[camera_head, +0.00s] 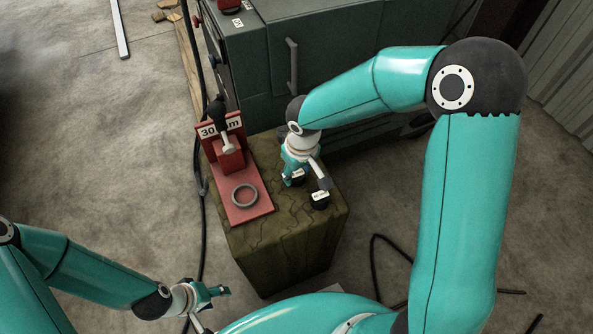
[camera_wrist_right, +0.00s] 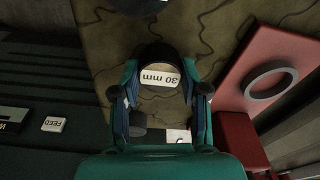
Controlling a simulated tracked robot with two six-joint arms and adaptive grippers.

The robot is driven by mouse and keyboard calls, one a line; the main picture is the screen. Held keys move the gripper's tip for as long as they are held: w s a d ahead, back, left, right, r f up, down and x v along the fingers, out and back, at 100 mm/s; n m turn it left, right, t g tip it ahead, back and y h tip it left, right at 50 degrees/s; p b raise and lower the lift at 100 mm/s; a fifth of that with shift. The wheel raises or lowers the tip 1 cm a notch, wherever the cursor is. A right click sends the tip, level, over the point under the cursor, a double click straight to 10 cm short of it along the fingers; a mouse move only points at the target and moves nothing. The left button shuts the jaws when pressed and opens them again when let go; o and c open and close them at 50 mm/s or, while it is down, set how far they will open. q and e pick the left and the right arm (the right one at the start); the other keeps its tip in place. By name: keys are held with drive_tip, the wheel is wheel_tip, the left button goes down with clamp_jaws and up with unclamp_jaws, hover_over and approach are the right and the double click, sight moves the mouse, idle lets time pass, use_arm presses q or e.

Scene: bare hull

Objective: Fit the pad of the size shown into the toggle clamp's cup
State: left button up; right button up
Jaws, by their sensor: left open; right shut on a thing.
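The red toggle clamp (camera_head: 231,160) stands on the left of the block's top. Its sign (camera_head: 220,127) reads 30 and m, partly covered by the black-knobbed handle. Its cup, a grey ring (camera_head: 244,195), lies on the red base and looks empty; it also shows in the right wrist view (camera_wrist_right: 271,82). My right gripper (camera_head: 298,178) is shut on a black pad whose white label reads 30 mm (camera_wrist_right: 160,78), right of the clamp. Whether the pad is lifted is unclear. Another black pad (camera_head: 320,200) stands nearby. My left gripper (camera_head: 215,294) is open and empty, low at the left.
The clamp and pads share a mottled, brownish-green block (camera_head: 280,250). A dark green cabinet (camera_head: 330,40) with a vertical handle stands behind it. A black cable (camera_head: 203,220) runs along the block's left side. The block's top is clear between cup and pads.

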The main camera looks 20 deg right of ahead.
drive_tip(key=o, duration=1.1)
drive_tip(key=shift+f, duration=0.1)
drive_tip(key=shift+o, duration=0.2)
